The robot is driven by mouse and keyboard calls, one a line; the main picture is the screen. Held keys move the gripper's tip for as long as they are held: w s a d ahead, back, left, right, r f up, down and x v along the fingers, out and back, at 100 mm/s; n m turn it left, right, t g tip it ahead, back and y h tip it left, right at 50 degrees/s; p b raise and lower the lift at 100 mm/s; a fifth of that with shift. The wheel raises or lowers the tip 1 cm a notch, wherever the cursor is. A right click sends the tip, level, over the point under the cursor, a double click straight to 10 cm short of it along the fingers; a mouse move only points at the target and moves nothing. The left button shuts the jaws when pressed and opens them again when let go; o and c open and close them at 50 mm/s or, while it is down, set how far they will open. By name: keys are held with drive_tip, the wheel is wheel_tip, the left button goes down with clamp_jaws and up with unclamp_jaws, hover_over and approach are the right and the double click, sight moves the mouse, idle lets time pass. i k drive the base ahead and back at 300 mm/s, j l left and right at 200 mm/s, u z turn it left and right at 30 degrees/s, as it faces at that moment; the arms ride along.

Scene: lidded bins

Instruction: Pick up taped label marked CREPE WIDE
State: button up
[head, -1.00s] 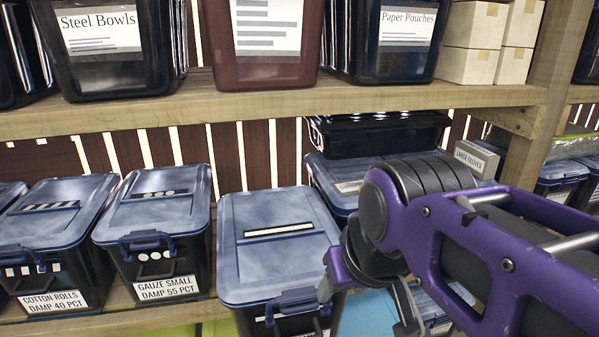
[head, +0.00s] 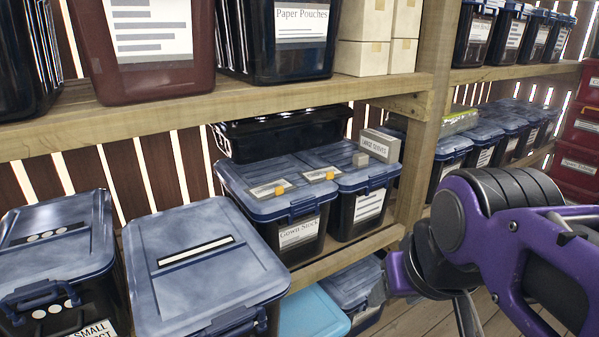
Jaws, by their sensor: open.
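Two small taped labels lie on the blue lids of two dark bins on the lower shelf. The left label (head: 270,190) has an orange tab and lies on the Gown Stock bin (head: 262,211). The right label (head: 321,174), also with an orange tab, lies on the bin beside it (head: 372,181). Their print is too small to read, so I cannot tell whether either says CREPE WIDE. My gripper (head: 422,302) is open at the lower right, in front of and below these bins, apart from both labels. Its fingers are partly cut off by the frame's lower edge.
A grey gloves box (head: 380,146) and a small grey block (head: 360,159) sit on the right lid. A black bin (head: 280,132) stands behind. The upper shelf board (head: 240,108) overhangs the lids. A wooden post (head: 425,130) stands right. Floor (head: 400,322) shows below.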

sight(313, 177)
drive_tip(key=i+l+u, duration=0.35)
drive_tip(key=l, duration=0.25)
drive_tip(key=i+l+u, duration=0.15)
drive_tip(key=i+l, duration=0.1)
drive_tip(key=l, duration=0.1)
